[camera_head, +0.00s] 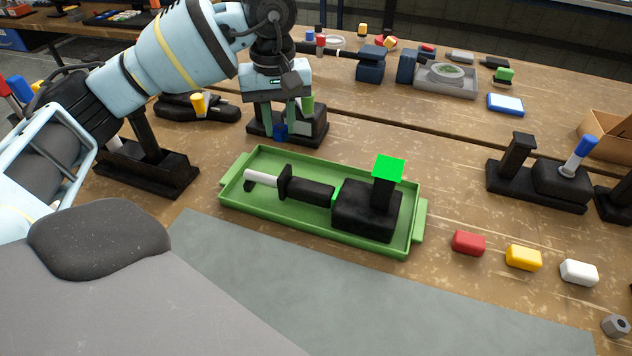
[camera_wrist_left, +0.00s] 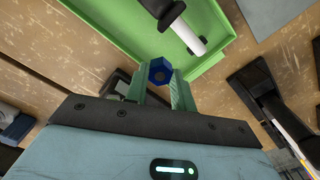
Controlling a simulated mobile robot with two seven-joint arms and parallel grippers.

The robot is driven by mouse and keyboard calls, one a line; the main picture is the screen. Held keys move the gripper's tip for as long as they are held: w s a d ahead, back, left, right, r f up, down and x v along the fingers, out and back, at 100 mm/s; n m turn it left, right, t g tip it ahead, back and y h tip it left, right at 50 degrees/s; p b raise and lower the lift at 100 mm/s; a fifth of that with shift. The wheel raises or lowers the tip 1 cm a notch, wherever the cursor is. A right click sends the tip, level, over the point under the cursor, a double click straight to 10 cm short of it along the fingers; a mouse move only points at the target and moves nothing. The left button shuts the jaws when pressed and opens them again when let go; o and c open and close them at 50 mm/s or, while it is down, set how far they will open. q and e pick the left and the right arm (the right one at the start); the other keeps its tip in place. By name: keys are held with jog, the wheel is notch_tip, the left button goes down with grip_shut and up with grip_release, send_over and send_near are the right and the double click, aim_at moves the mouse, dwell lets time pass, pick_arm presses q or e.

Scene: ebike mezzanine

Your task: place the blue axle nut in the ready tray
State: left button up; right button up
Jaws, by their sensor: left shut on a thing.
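My left gripper (camera_head: 281,129) is shut on the blue axle nut (camera_head: 280,132), which shows small and low between the fingertips in the head view. In the left wrist view the nut (camera_wrist_left: 160,70) is a blue hexagon with a dark hole, between the two green fingers (camera_wrist_left: 158,84). The green tray (camera_head: 262,206) lies in front of the gripper on the bench. It holds a black tool with a white end (camera_head: 310,190) and a black block with a bright green top (camera_head: 368,212). The tray's edge (camera_wrist_left: 110,22) is just beyond the nut in the wrist view. My right gripper is not in view.
A black stand (camera_head: 315,126) is right behind the gripper. Another black holder (camera_head: 160,175) is at the left. Red (camera_head: 468,243), yellow (camera_head: 523,257) and white (camera_head: 579,272) blocks lie right of the tray. The tray's left end and back strip show bare floor.

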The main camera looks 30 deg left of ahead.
pick_arm(q)
jog(key=shift+f, duration=4.8)
jog(key=shift+f, duration=0.15)
jog(key=o, duration=1)
notch_tip(320, 180, up, 12)
jog(key=shift+r, duration=0.15)
